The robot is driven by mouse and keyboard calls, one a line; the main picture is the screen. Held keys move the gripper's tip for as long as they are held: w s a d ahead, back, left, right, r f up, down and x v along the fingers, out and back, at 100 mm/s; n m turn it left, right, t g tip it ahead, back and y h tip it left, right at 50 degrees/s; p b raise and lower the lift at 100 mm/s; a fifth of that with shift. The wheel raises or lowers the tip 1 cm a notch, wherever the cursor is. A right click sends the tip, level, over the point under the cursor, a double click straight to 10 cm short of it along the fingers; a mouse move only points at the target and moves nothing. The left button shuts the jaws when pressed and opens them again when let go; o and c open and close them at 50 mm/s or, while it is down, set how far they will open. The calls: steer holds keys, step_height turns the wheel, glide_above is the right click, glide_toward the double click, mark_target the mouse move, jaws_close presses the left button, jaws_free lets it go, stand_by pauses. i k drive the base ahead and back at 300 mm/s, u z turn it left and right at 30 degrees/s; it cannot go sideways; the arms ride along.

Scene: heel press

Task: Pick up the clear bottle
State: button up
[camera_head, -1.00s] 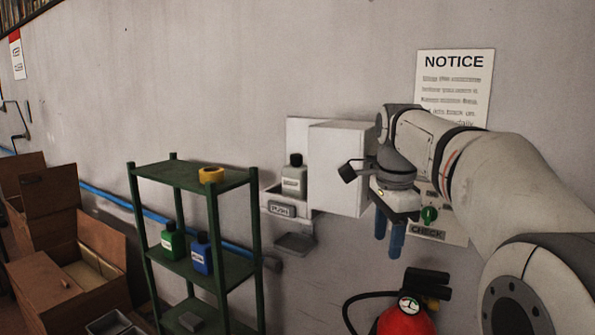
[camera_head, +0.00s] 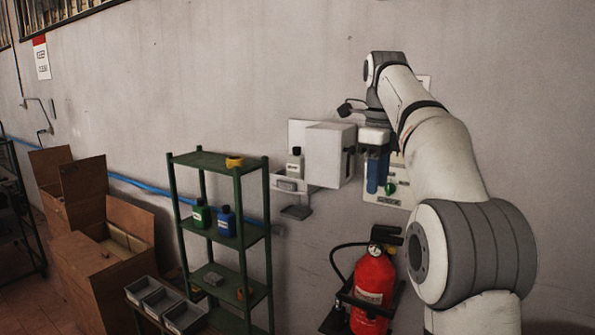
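The clear bottle (camera_head: 295,165) looks pale grey, with a dark cap and a white label. It stands upright in a white wall-mounted unit (camera_head: 331,155), on a small ledge with a grey plate in front.
A green shelf rack (camera_head: 205,161) left of the unit holds a yellow tape roll (camera_head: 235,162), a green bottle (camera_head: 201,215) and a blue bottle (camera_head: 226,221). Brown boxes (camera_head: 92,265) and grey bins (camera_head: 160,301) are at left.

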mark_target(295, 162)
steer(key=u, duration=0.35)
steer(key=i, duration=0.9)
steer(key=u, duration=0.35)
steer(key=i, duration=0.9)
steer(key=z, duration=0.5)
